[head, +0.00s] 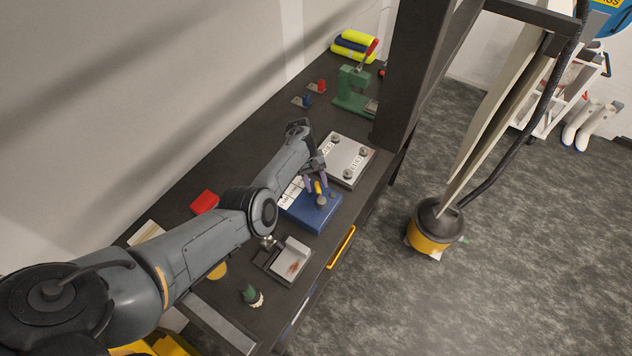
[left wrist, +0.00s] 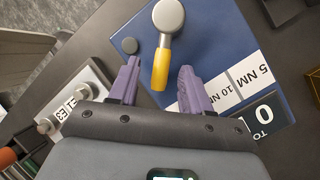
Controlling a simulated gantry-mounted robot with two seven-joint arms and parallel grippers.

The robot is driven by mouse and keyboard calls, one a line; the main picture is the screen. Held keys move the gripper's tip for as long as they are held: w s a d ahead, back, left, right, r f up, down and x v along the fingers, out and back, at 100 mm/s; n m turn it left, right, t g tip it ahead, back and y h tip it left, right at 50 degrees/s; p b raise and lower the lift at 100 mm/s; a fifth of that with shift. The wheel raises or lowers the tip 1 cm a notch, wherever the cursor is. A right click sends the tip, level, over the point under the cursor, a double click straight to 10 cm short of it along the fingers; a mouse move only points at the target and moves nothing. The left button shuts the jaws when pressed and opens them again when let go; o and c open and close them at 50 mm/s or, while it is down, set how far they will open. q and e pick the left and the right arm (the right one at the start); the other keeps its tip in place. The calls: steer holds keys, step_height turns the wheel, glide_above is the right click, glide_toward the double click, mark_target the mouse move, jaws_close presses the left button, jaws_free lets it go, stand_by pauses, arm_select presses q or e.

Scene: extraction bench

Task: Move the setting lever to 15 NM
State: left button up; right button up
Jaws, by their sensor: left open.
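The setting lever (left wrist: 161,68) has a yellow shaft and a round grey end, and stands over a blue box (left wrist: 222,30). It also shows in the head view (head: 318,187) on the blue box (head: 312,215). White labels on the box read 5 NM (left wrist: 250,75), 10 NM (left wrist: 222,92) and 0; I see no 15 NM label, and part of the box is hidden by my gripper. My left gripper (left wrist: 160,85) has purple fingers, open, one on each side of the yellow shaft, with visible gaps. My right gripper is not in view.
A light plate with round knobs (head: 349,160) lies just beyond the blue box. A green press (head: 352,95) stands further back. A grey tray (head: 289,260) and a red block (head: 205,202) are nearer. A dark knob (left wrist: 130,45) sits beside the lever.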

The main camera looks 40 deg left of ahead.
arm_select(q)
steer(key=p+v, duration=0.5)
steer(key=v, duration=0.5)
steer(key=shift+r, duration=0.4)
steer(key=shift+a, duration=0.15)
